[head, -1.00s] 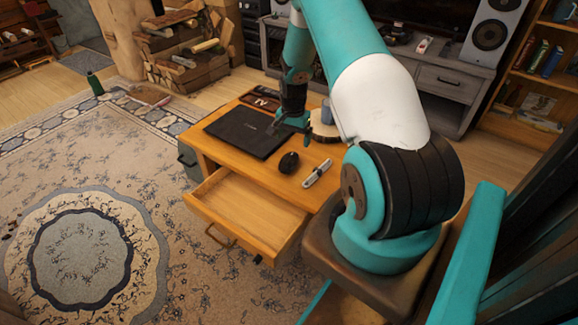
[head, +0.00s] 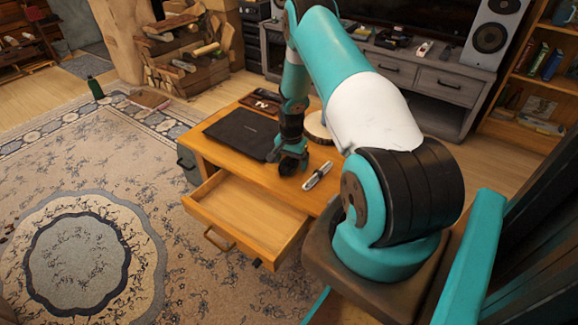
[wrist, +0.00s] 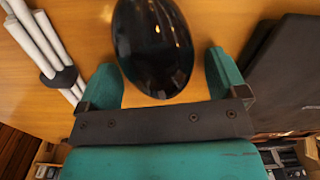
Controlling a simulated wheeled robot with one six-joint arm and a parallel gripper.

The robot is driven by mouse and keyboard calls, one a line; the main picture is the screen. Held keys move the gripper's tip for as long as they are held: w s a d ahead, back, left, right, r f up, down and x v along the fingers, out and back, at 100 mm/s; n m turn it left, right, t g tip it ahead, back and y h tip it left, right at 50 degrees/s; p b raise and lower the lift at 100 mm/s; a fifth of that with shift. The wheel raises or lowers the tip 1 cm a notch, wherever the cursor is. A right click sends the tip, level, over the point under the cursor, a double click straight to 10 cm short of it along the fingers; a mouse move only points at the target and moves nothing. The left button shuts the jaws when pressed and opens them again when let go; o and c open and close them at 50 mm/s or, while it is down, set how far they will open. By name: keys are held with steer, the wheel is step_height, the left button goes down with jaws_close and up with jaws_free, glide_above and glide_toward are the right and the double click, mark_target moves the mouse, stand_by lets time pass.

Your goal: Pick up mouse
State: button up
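The black mouse (wrist: 152,50) is large and glossy in the wrist view, lying on the wooden table (wrist: 210,15). My gripper (wrist: 160,75) is open, with one teal finger on each side of the mouse's near end. Gaps show between the mouse and both fingers. In the head view my gripper (head: 290,160) is low over the table, and the mouse shows only as a dark patch at the fingers, mostly hidden.
A black laptop (head: 242,133) lies closed to the left of my gripper. A grey-white object (head: 318,174) lies just right of it. The table's front drawer (head: 245,215) hangs open. A round wood slice (head: 317,126) is behind.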

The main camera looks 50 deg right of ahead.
steer(key=c, duration=0.9)
